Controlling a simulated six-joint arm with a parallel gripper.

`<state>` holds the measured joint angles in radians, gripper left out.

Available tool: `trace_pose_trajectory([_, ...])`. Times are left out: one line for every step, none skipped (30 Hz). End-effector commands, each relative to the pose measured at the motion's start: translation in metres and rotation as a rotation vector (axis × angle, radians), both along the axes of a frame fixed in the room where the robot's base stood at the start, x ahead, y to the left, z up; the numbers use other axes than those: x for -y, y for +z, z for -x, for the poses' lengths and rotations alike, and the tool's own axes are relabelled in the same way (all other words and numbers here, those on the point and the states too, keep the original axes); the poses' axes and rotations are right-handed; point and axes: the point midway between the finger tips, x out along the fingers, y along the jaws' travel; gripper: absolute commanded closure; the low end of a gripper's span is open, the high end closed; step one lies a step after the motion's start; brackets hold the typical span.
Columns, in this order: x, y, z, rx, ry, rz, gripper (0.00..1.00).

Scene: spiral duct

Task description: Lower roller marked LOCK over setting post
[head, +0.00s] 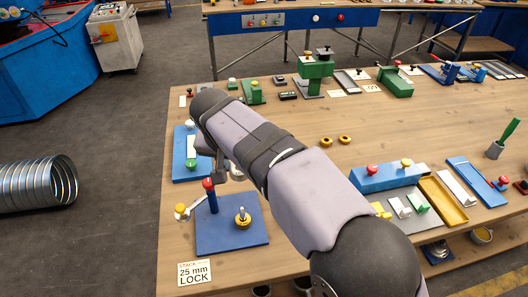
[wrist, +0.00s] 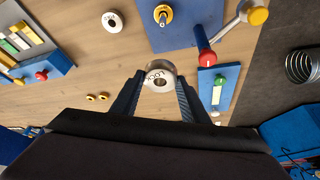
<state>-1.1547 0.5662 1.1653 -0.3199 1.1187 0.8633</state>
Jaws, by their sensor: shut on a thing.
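A steel roller (wrist: 158,76) with dark lettering that reads LOCK, upside down, is between the fingertips of my gripper (wrist: 156,84) in the wrist view. The fingers are shut on its sides. The setting post (head: 242,217) stands on a blue plate (head: 228,240) and has a yellow collar; it also shows in the wrist view (wrist: 162,14). The held roller is off to the side of the post and apart from it. In the head view my arm hides most of the gripper and the roller.
A blue upright with a red knob (head: 208,184) and a yellow-knobbed lever (head: 181,209) stand at the plate. A card reading 25 mm LOCK (head: 194,273) lies in front. Another marked roller (wrist: 112,21) lies on the wooden table. Two yellow rings (head: 335,140) lie on clear wood.

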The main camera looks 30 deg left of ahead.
Motion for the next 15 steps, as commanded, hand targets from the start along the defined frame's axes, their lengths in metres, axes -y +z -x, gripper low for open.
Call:
trace_pose_trajectory([0.004, -0.001, 0.009, 0.0, 0.019, 0.001, 0.88])
trace_pose_trajectory([0.005, -0.004, 0.015, 0.0, 0.03, 0.0, 0.88])
trace_pose_trajectory([0.009, -0.009, 0.017, 0.001, 0.038, 0.001, 0.88])
trace_pose_trajectory([0.012, -0.012, 0.02, 0.0, 0.043, 0.002, 0.88])
trace_pose_trajectory([0.014, -0.016, 0.021, -0.001, 0.048, 0.001, 0.88])
trace_pose_trajectory([0.017, -0.021, 0.022, 0.0, 0.054, 0.002, 0.88])
trace_pose_trajectory([0.02, -0.025, 0.024, 0.0, 0.057, 0.002, 0.88])
trace_pose_trajectory([0.021, -0.029, 0.024, 0.0, 0.062, 0.0, 0.88])
trace_pose_trajectory([0.023, -0.034, 0.026, 0.0, 0.068, 0.001, 0.88])
trace_pose_trajectory([0.025, -0.038, 0.027, 0.001, 0.072, 0.001, 0.88])
trace_pose_trajectory([0.026, -0.041, 0.027, 0.0, 0.077, 0.001, 0.88])
trace_pose_trajectory([0.027, -0.045, 0.028, 0.0, 0.083, 0.001, 0.88])
trace_pose_trajectory([0.028, -0.048, 0.029, 0.0, 0.089, 0.0, 0.88])
trace_pose_trajectory([0.028, -0.051, 0.03, 0.0, 0.098, 0.0, 0.88])
trace_pose_trajectory([0.024, -0.05, 0.029, 0.002, 0.111, -0.002, 0.88])
